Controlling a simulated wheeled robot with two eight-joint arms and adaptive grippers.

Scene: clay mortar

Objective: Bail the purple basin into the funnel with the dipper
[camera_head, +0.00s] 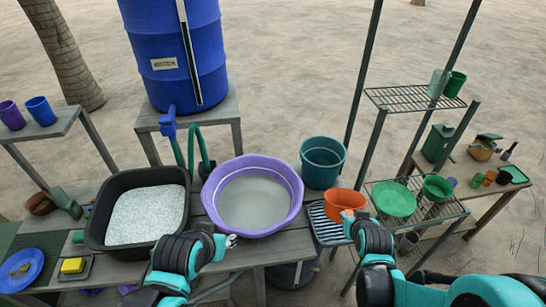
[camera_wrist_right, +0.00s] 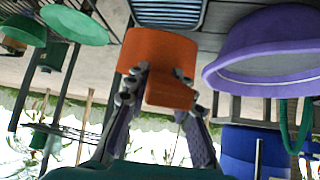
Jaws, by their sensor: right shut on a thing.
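The purple basin (camera_head: 272,229) stands on the table and holds greyish water. It also shows in the right wrist view (camera_wrist_right: 262,50). An orange dipper (camera_head: 345,199) is right of the basin, by a blue slatted rack (camera_head: 322,228). My right gripper (camera_head: 347,214) is shut on the dipper's orange grip, clear in the right wrist view (camera_wrist_right: 170,92). I cannot tell whether the dipper touches the rack. My left gripper (camera_head: 229,241) is at the basin's front left; its jaw state is unclear.
A black tub of white granules (camera_head: 187,175) stands left of the basin. A teal bucket (camera_head: 323,160) is behind the dipper. A blue barrel (camera_head: 175,50) stands at the back. The wire shelf's upright posts (camera_head: 366,70) rise at the right.

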